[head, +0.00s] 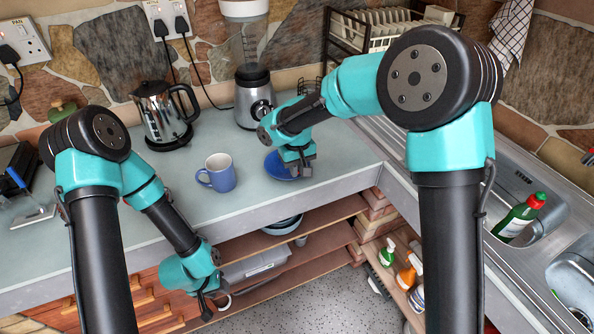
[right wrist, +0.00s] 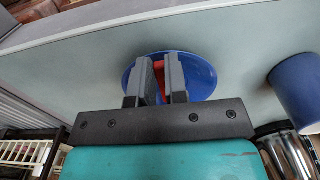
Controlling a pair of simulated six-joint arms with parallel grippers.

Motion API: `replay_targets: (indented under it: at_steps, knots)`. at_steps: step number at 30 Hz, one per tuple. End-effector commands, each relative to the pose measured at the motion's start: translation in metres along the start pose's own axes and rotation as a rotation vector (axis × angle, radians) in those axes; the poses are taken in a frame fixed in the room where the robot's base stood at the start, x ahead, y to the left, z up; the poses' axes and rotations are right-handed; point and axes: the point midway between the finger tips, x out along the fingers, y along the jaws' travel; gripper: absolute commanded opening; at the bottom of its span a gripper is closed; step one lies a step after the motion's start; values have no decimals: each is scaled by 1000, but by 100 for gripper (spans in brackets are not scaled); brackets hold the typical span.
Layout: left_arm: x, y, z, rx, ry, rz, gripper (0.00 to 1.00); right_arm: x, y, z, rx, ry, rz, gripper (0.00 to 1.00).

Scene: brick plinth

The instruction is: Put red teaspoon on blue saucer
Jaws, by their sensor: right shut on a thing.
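The blue saucer (head: 277,170) lies on the counter near its front edge, partly covered by my right gripper (head: 300,172). In the right wrist view the saucer (right wrist: 205,75) lies behind the fingertips. My right gripper (right wrist: 158,82) is shut on the red teaspoon (right wrist: 158,67), over the saucer. Only a small red part of the teaspoon shows between the fingers; I cannot tell whether it touches the saucer. My left gripper (head: 207,303) hangs in front of the counter's edge, away from the saucer; its fingers are too unclear to tell open from shut.
A blue mug (head: 218,173) stands left of the saucer. A kettle (head: 163,113) and a blender (head: 253,90) stand at the back, and a dish rack (head: 350,35) is at the back right. A sink with a green bottle (head: 519,218) is at the right. The counter's front left is mostly clear.

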Motion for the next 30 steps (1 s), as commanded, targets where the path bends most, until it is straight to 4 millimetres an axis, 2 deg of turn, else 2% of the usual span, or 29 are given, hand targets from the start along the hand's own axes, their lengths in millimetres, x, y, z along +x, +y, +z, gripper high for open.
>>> replay_targets:
  at_steps: [3,21,22,30]
  knots:
    - [0,0,0,0,0,0,39,11,0,0,-2,1,0,0]
    - [0,0,0,0,0,0,39,19,0,0,-1,1,0,0]
    - [0,0,0,0,0,0,39,19,0,0,-1,1,0,15]
    - [0,0,0,0,0,0,39,18,0,0,-1,1,0,39]
